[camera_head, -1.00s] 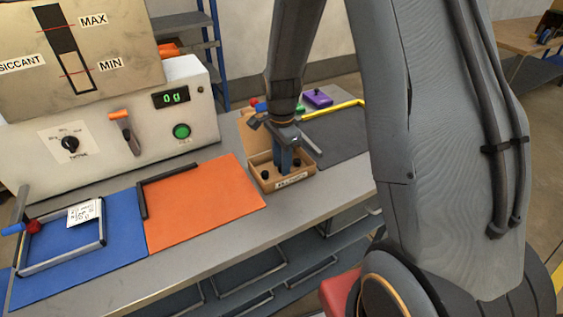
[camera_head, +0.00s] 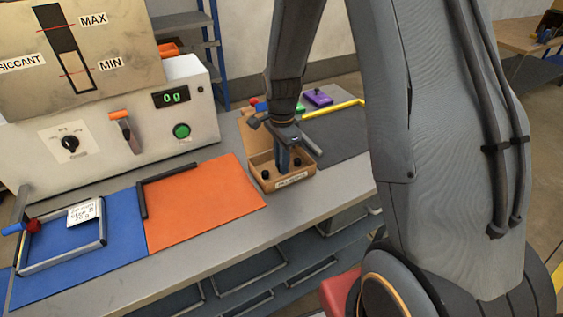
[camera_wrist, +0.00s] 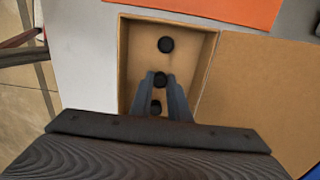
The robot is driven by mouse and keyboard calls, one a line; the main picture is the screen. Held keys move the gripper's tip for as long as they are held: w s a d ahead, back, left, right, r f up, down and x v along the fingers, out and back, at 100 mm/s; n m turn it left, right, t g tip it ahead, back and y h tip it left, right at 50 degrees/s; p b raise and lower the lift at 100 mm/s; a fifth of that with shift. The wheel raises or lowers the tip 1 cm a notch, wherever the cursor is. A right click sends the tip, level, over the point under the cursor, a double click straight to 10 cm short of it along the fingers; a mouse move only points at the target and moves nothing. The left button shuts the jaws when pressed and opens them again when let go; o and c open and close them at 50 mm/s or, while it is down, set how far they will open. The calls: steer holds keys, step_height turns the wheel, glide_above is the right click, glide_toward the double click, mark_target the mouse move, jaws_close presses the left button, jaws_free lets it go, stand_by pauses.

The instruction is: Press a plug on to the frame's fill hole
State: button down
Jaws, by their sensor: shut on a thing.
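An open cardboard box (camera_head: 275,187) with a white label stands on the bench, and its inside (camera_wrist: 206,60) fills the middle of the wrist view. It holds small round black plugs. One plug (camera_wrist: 166,44) lies clear of my fingers; another (camera_wrist: 155,107) is partly hidden by them. My gripper (camera_head: 284,168) points down into the box. In the wrist view my fingertips (camera_wrist: 161,80) are shut on the middle plug (camera_wrist: 160,75). A grey rectangular frame (camera_head: 62,261) lies on the blue mat at the left, with a red-and-blue fitting (camera_head: 33,227) at its corner. Its fill hole cannot be made out.
An orange mat (camera_head: 205,203) with a dark angle bar lies between the box and the blue mat (camera_head: 118,262). The machine (camera_head: 195,125) with dial and display stands behind. A dark mat (camera_head: 345,145), yellow bar (camera_head: 335,108) and purple block (camera_head: 318,97) lie beyond the box.

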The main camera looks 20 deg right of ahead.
steer(key=shift+r, duration=0.15)
step_height(320, 180, up, 9)
steer(key=p, duration=0.6)
stand_by(0.8)
steer(key=shift+f, duration=0.2)
